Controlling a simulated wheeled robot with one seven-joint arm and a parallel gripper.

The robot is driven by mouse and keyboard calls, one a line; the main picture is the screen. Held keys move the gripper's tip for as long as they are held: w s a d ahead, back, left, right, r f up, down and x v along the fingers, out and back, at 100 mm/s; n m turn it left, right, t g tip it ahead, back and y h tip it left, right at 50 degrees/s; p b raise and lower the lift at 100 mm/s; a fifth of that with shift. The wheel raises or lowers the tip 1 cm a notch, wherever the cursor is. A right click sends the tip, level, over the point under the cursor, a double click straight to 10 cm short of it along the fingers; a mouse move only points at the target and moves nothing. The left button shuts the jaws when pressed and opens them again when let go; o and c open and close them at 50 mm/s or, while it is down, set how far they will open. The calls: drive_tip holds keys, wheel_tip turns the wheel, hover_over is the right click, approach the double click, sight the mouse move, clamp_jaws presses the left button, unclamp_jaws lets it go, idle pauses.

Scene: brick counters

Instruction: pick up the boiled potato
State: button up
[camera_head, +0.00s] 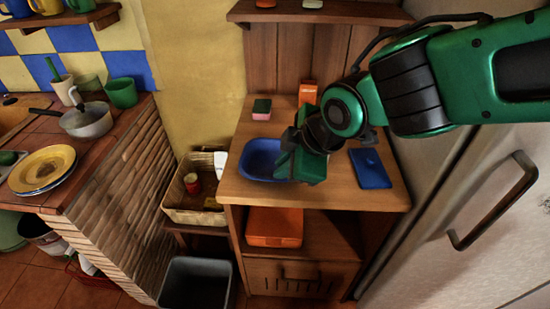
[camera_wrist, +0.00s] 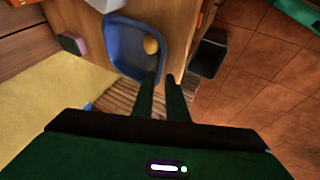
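A small round yellow-tan potato (camera_wrist: 151,45) lies inside a blue tray (camera_wrist: 113,49), near one side of it, in the wrist view. In the head view the blue tray (camera_head: 250,172) sits on the wooden counter, and the potato cannot be made out there. My gripper (camera_wrist: 161,75) shows two dark green fingers with a gap between them and nothing held. Their tips appear close to the potato in the picture but apart from it. In the head view my gripper (camera_head: 298,165) hangs over the tray's right side and hides part of it.
A green-and-pink sponge (camera_head: 261,109) and an orange box (camera_head: 307,93) stand behind the tray. A flat blue object (camera_head: 370,168) lies to its right. A wicker basket (camera_head: 180,214) and dark bin (camera_head: 168,287) are at left. A fridge (camera_head: 470,220) stands at right.

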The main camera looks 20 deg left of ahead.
sight(267, 178)
drive_tip(key=x, duration=0.4)
drive_tip(key=shift+w, duration=0.1)
drive_tip(key=shift+a+x, duration=0.2)
drive_tip(key=shift+x, duration=2.45)
clamp_jaws()
drive_tip(key=shift+r, duration=0.1)
drive_tip(key=shift+r, duration=0.1)
